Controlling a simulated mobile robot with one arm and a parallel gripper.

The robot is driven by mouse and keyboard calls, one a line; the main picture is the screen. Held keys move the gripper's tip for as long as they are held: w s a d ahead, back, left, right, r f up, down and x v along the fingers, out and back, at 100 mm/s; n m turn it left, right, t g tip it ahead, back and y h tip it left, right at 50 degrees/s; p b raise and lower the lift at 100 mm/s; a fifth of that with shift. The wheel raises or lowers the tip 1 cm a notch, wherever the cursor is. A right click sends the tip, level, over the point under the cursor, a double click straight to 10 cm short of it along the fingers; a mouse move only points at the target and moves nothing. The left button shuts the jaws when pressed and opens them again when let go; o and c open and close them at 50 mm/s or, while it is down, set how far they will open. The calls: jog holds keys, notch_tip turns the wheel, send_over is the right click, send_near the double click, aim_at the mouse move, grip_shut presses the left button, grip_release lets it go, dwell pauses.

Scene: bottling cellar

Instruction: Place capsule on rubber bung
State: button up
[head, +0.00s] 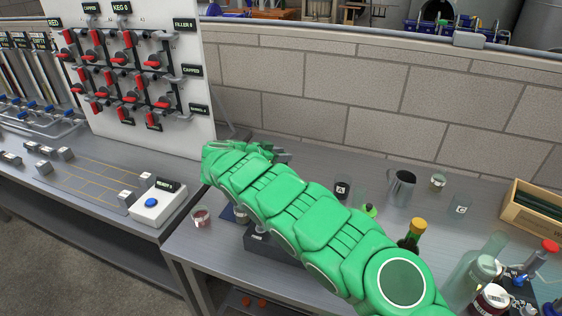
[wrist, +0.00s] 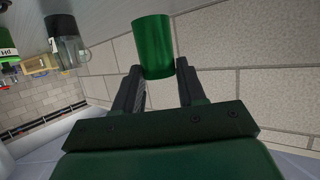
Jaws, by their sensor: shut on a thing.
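My gripper (wrist: 158,82) is shut on a green, can-shaped capsule (wrist: 153,46) in the wrist view, one dark finger on each side of it. The capsule sticks out past the fingertips. In the head view my green arm reaches across the bench to the back left, and only a bit of the gripper (head: 281,156) shows at its end, near the brick wall. The capsule is hidden there. I cannot make out the rubber bung in either view; my arm covers part of the bench.
A small jar with red contents (head: 201,217) stands at the left edge. A valve panel (head: 130,75) rises at the left.

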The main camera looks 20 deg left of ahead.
jog(key=shift+f, duration=1.3)
jog(key=shift+f, duration=0.15)
jog(key=o, duration=0.6)
jog(key=shift+s+r, duration=0.15)
jog(key=shift+r, duration=0.05)
jog(key=v, duration=1.1)
jog(key=shift+s+a+r, duration=0.15)
jog(key=shift+s+a, duration=0.1)
